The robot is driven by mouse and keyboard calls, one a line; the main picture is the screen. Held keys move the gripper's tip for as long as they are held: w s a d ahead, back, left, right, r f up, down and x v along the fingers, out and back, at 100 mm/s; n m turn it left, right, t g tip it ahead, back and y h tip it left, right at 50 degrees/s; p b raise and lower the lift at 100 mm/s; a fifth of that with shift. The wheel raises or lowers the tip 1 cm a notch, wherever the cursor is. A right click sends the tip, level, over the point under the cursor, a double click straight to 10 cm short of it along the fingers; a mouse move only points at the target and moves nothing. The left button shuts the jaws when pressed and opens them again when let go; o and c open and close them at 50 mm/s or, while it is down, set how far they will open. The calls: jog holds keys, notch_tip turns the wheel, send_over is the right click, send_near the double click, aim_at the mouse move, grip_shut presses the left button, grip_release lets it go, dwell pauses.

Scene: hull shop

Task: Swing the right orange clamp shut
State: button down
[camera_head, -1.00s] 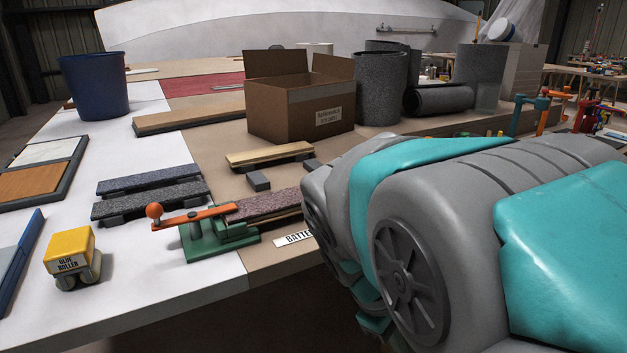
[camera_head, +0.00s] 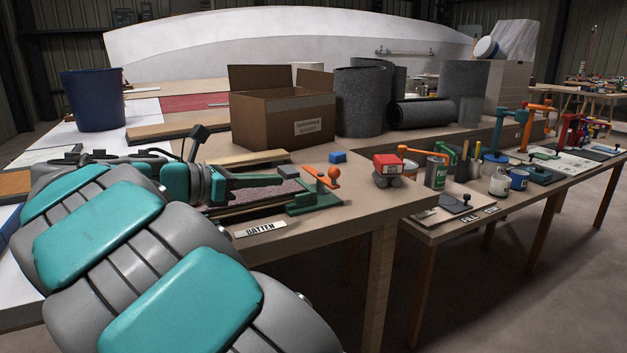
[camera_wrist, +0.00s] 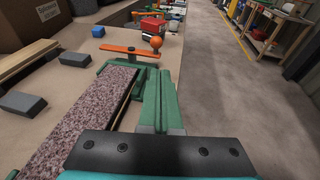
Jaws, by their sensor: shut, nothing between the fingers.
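The right clamp has a green base (camera_head: 316,202) and an orange arm (camera_head: 318,177) with a ball knob at its end. In the wrist view the orange arm (camera_wrist: 127,51) lies crosswise just past the far end of the speckled batten (camera_wrist: 88,120), apparently not over it. Its knob points right. My gripper (camera_head: 284,179) is shut and empty, its green fingers (camera_wrist: 160,76) pointing toward the clamp. It is above the batten's right edge, short of the clamp; contact cannot be told. The left clamp is hidden behind my arm.
A red roller block (camera_head: 388,168) stands right of the clamp and a blue block (camera_head: 338,157) behind it. A cardboard box (camera_head: 283,118) is farther back. The table's front edge, with the BATTEN label (camera_head: 260,229), is close. A lower bench with pots and clamps is to the right.

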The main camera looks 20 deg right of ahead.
aim_at(330, 173)
jog(key=shift+w+a+r+n, duration=0.2)
jog(key=shift+a+n, duration=0.1)
jog(key=shift+a, duration=0.1)
jog(key=shift+d, duration=0.15)
jog(key=x, duration=1.3)
jog(key=shift+w+d+b, duration=0.2)
jog(key=shift+d+b, duration=0.15)
jog(key=shift+s+d, duration=0.15)
